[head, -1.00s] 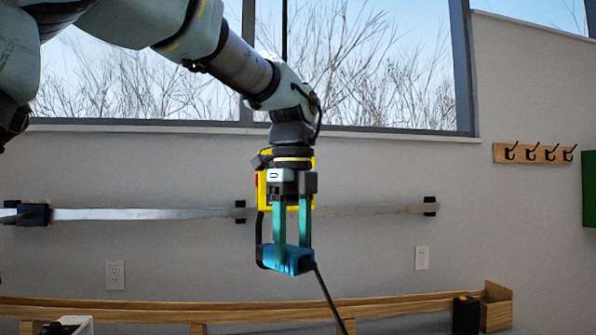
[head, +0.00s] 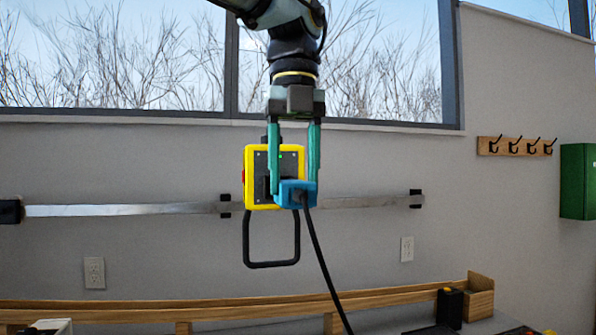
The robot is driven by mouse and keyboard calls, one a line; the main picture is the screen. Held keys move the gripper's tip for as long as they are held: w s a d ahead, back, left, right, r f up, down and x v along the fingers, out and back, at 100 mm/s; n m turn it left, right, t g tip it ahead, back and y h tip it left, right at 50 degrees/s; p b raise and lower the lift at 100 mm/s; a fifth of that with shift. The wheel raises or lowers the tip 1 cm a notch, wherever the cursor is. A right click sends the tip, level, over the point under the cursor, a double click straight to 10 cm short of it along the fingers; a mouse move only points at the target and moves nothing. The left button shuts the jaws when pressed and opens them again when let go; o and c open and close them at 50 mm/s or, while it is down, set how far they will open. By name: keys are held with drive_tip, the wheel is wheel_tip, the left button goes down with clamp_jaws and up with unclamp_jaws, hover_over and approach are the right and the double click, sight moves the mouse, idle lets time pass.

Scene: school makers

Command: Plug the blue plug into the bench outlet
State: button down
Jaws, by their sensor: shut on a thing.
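My gripper (head: 294,187) hangs down in the head view with its two teal fingers shut on the blue plug (head: 296,196). A black cable (head: 318,250) runs from the plug down and to the right. A yellow box (head: 249,185) with a dark front panel and a black loop handle below it shows behind the fingers. The plug overlaps the lower right of the box's panel and hides part of it. I cannot tell whether the plug touches the box or is in a socket. A white wall outlet (head: 94,272) is at the lower left.
A wooden shelf rail (head: 240,302) runs along the bottom, with a black item (head: 450,308) at its right end. A metal strip (head: 120,210) is fixed on the wall. A switch plate (head: 407,248), wooden hook rack (head: 515,146) and green box (head: 578,182) are to the right.

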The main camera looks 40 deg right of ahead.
drive_tip(key=shift+w+d+p, duration=0.35)
drive_tip(key=shift+w, duration=0.5)
drive_tip(key=shift+w+d+p, duration=0.3)
drive_tip(key=shift+w, duration=0.5)
drive_tip(key=shift+w+d+p, duration=0.25)
drive_tip(key=shift+w+p, duration=0.15)
drive_tip(key=shift+w, duration=0.25)
drive_tip(key=shift+w+d+p, duration=0.25)
drive_tip(key=shift+w+p, duration=0.15)
drive_tip(key=shift+w, duration=0.25)
drive_tip(key=shift+c, duration=0.9)
unclamp_jaws()
drive_tip(key=shift+r, duration=0.1)
wheel_tip(320, 180, up, 11)
drive_tip(key=shift+f, duration=0.2)
